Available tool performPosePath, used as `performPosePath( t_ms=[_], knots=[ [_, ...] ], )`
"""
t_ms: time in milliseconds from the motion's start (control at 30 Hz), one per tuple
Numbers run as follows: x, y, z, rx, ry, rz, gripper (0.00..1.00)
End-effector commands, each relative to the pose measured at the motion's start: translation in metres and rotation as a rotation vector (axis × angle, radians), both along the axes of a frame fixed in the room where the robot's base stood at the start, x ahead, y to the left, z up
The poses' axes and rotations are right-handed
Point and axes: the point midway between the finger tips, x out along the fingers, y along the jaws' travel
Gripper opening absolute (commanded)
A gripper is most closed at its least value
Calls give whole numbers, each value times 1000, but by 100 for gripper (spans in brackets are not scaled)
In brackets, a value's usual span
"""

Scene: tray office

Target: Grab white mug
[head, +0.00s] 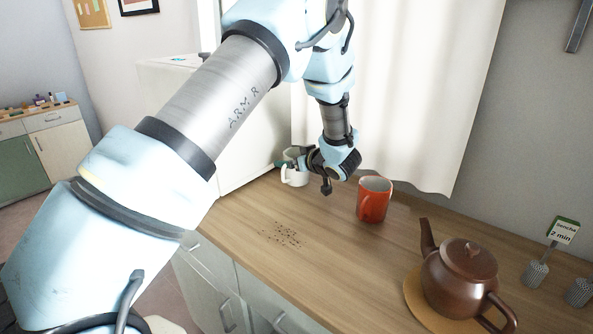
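The white mug (294,175) stands on the wooden counter near its back left corner, by the curtain and the white cabinet. Its handle faces left and down in the head view. My gripper (303,161) is at the mug's upper right side, reaching toward it from the right. The gripper and wrist cover part of the mug's rim and right side. The fingers are small and partly hidden, so I cannot tell whether they touch the mug or how far apart they are.
A red mug (373,203) stands close to the right of my wrist. A brown teapot (462,275) sits on a round wooden mat (415,290) at the right. Dark crumbs (283,236) lie on the counter (310,270).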

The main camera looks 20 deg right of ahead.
Motion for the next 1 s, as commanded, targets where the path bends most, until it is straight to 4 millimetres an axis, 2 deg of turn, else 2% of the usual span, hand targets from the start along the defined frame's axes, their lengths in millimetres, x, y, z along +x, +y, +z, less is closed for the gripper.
performPosePath(
  t_ms=[67,567,1000],
  knots=[
    [0,0,0,0,0,0,68],
    [0,0,0,0,0,0,12],
    [-2,0,5,-2,-1,0,12]
  ],
)
